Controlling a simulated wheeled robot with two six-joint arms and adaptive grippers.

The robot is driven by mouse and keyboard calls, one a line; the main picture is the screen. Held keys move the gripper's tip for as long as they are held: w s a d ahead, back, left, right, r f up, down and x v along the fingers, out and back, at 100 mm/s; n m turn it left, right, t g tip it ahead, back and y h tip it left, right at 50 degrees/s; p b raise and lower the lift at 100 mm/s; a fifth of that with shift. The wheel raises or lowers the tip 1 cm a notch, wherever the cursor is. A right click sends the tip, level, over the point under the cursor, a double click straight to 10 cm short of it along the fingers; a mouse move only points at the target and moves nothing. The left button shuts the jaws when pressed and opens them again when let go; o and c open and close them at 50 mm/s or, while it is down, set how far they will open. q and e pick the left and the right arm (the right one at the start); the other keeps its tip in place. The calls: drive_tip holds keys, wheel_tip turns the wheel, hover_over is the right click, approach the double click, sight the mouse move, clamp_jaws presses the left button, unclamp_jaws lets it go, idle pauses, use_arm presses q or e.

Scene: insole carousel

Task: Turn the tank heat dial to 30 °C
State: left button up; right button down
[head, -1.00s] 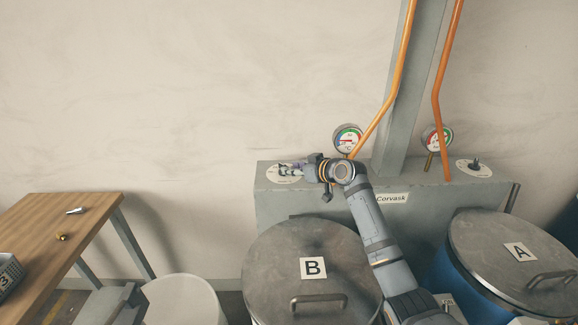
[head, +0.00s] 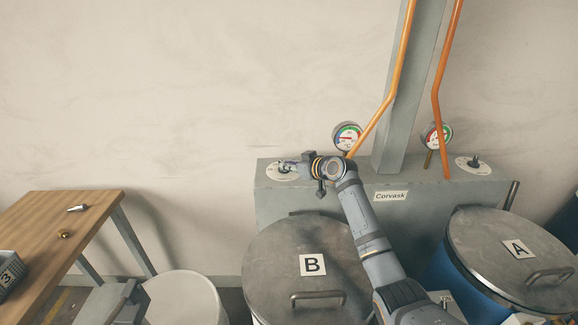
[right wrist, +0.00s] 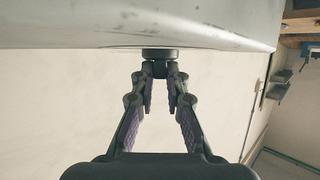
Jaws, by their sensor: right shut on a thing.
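The left dial plate (head: 281,176) is a white disc on the left end of the grey Corvask tank unit (head: 300,205). My right gripper (head: 287,167) is over this plate in the head view and covers much of it. In the right wrist view my right gripper (right wrist: 160,72) is shut on a small dark knob (right wrist: 160,54) that stands on the pale grey surface. The dial's marks and pointer are too small and too covered to read. A second dial (head: 475,165) with a dark knob sits uncovered at the unit's right end.
Two round gauges (head: 347,136) (head: 437,135) and orange pipes (head: 397,70) stand behind the unit. Lidded drums B (head: 285,270) and A (head: 490,230) stand in front. A wooden table (head: 70,220) is at left, beside a white bin (head: 185,300).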

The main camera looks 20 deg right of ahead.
drive_tip(key=shift+a+r+m+h+p, duration=0.1)
drive_tip(key=shift+r+m+h+p, duration=0.15)
drive_tip(key=shift+p, duration=0.3)
drive_tip(key=m+h+p, duration=0.1)
drive_tip(key=h+p, duration=0.1)
drive_tip(key=p, duration=0.1)
drive_tip(key=a+m+t+h+p, duration=0.1)
drive_tip(key=m+p, duration=0.1)
drive_tip(key=p, duration=0.1)
drive_tip(key=shift+s+r+h+p, duration=0.15)
drive_tip(key=shift+h+p, duration=0.15)
drive_tip(key=shift+h, duration=0.05)
drive_tip(key=shift+m+h+p, duration=0.35)
drive_tip(key=shift+m+h, duration=0.15)
drive_tip(key=shift+m, duration=0.05)
drive_tip(key=shift+f+m+h, duration=0.25)
drive_tip(key=shift+m+h, duration=0.05)
drive_tip(key=shift+m, duration=0.1)
drive_tip(key=shift+a+f+m+h, duration=0.1)
drive_tip(key=shift+m+h, duration=0.2)
drive_tip(key=shift+h, duration=0.1)
drive_tip(key=shift+a+f+m+h+b, duration=0.15)
drive_tip(key=shift+m+h+b, duration=0.5)
drive_tip(key=shift+h, duration=0.25)
drive_tip(key=shift+m+h, duration=0.35)
drive_tip(key=shift+h, duration=0.05)
